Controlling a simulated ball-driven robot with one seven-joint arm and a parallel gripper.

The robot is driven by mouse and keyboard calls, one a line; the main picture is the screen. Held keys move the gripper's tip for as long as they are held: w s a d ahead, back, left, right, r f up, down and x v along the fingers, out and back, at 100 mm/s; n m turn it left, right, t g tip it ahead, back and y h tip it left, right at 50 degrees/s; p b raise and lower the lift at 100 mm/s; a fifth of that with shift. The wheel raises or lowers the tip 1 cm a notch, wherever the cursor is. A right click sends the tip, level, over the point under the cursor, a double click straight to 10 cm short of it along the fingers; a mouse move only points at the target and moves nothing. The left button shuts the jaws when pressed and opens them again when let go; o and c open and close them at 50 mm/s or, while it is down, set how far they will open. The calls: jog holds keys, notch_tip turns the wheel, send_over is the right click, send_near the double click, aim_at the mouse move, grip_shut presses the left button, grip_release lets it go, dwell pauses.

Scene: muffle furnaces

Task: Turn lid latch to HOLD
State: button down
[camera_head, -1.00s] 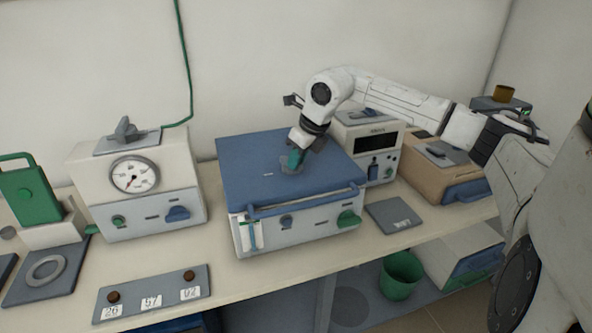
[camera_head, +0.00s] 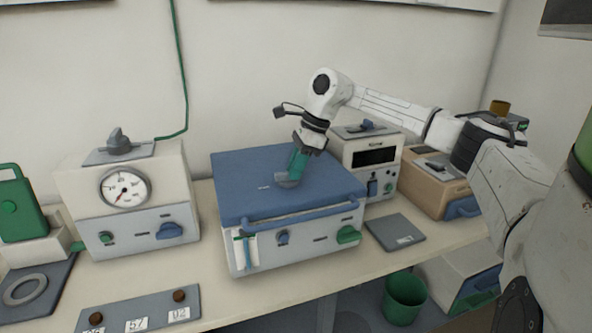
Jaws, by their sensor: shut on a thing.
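The blue-lidded furnace (camera_head: 245,205) stands in the middle of the bench, its lid down. My gripper (camera_head: 291,178) points down at the right part of the blue lid. It is shut on a small grey piece on the lid, which I take for the lid latch (camera_head: 285,183). The teal fingers hide part of the latch, and its HOLD marking is not readable. A blue handle bar (camera_head: 300,214) runs along the lid's front edge.
A dial-gauge unit (camera_head: 122,205) stands left, a display unit (camera_head: 372,157) behind right, and a tan box (camera_head: 432,182) beyond it. A grey plate (camera_head: 394,232) lies right of the furnace. A green bin (camera_head: 404,298) is below the bench.

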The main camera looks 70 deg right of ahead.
jog(key=shift+w+d+n, duration=0.1)
jog(key=shift+w+n, duration=0.05)
jog(key=shift+n, duration=0.45)
jog(key=c, duration=1.1)
grip_release()
jog(key=v, duration=1)
jog(key=shift+d+r+b, duration=0.25)
jog(key=shift+r+b, duration=0.1)
jog(key=shift+r, duration=0.05)
